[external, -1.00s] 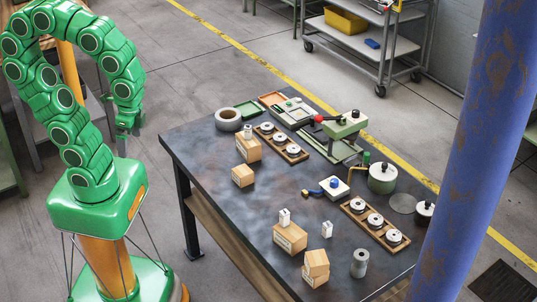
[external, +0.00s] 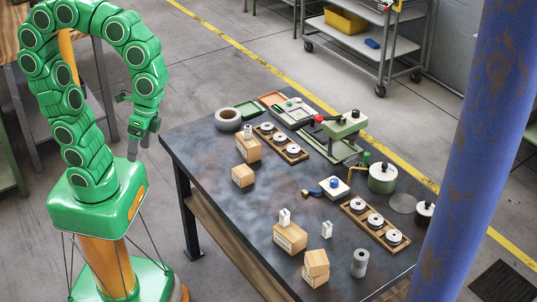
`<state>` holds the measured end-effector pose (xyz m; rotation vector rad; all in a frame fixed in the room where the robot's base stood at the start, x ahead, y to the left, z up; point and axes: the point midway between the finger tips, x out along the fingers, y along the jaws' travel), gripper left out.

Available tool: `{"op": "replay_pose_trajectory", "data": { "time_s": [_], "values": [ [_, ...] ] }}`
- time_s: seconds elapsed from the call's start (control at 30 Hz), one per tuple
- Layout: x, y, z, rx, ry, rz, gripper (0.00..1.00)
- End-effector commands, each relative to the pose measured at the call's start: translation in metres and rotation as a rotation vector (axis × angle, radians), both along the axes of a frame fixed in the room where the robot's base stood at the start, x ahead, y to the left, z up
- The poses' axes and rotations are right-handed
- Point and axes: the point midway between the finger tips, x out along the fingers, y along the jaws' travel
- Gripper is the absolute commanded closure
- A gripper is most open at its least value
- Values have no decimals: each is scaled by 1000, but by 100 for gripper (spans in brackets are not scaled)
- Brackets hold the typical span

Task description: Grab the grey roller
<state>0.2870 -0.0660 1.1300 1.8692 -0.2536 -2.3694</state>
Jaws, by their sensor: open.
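A grey roller (external: 359,263), a short upright cylinder with a hole in its top, stands near the front right edge of the dark worktable (external: 215,185). My gripper (external: 137,152) is open and empty. It hangs at the end of my green arched arm, left of the table's far left corner. It is well apart from the roller, which stands at the opposite end of the table. The fingers are small in this view.
Cardboard boxes (external: 290,238) stand left of the roller. A wooden rack with white-topped discs (external: 375,222) lies behind it. A thick ring (external: 228,119) lies at the table's left end. A green press (external: 345,128) stands at the back. A blue pillar (external: 470,150) hides the right end. The table's middle left is mostly clear.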

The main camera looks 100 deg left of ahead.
Motion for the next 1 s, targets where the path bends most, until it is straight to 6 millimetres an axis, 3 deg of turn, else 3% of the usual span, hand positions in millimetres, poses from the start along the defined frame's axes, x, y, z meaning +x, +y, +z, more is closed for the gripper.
{"op": "replay_pose_trajectory", "data": {
  "time_s": [0.3, 0.7, 1.0],
  "values": [
    [63, -55, 18, -172, 53, 30, 21],
    [161, -104, 9, -357, 117, 290, 21],
    [239, -126, -4, -482, 185, 520, 21]
  ]
}}
